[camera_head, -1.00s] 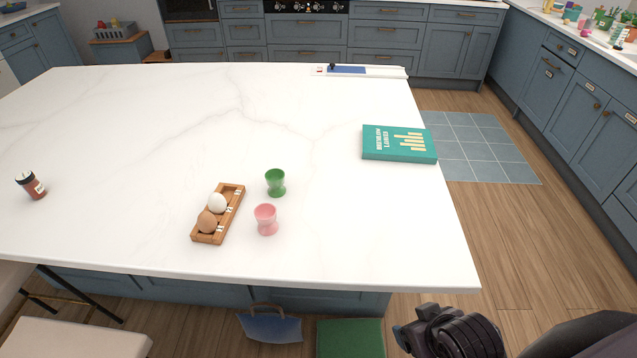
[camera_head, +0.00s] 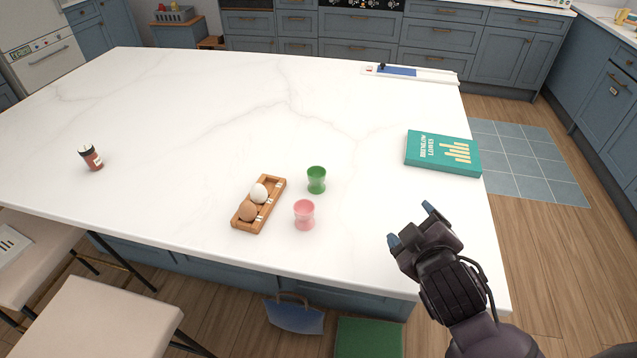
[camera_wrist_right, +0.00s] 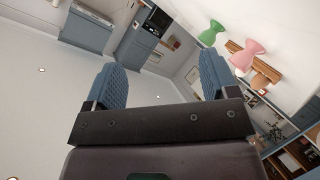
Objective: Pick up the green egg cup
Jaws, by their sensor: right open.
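The green egg cup (camera_head: 316,180) stands upright and empty on the white counter, behind and slightly right of the pink egg cup (camera_head: 304,214). My right gripper (camera_head: 410,225) is open and empty, to the right of both cups and apart from them, near the counter's front right part. In the right wrist view the green egg cup (camera_wrist_right: 211,33) and the pink egg cup (camera_wrist_right: 246,55) show at the upper right, beyond the open fingers (camera_wrist_right: 160,82). My left gripper is not in view.
A wooden egg rack (camera_head: 247,223) with a white egg (camera_head: 259,193) and a brown egg (camera_head: 248,211) lies left of the cups. A teal book (camera_head: 442,153) lies to the right. A small jar (camera_head: 91,158) stands far left. The counter between is clear.

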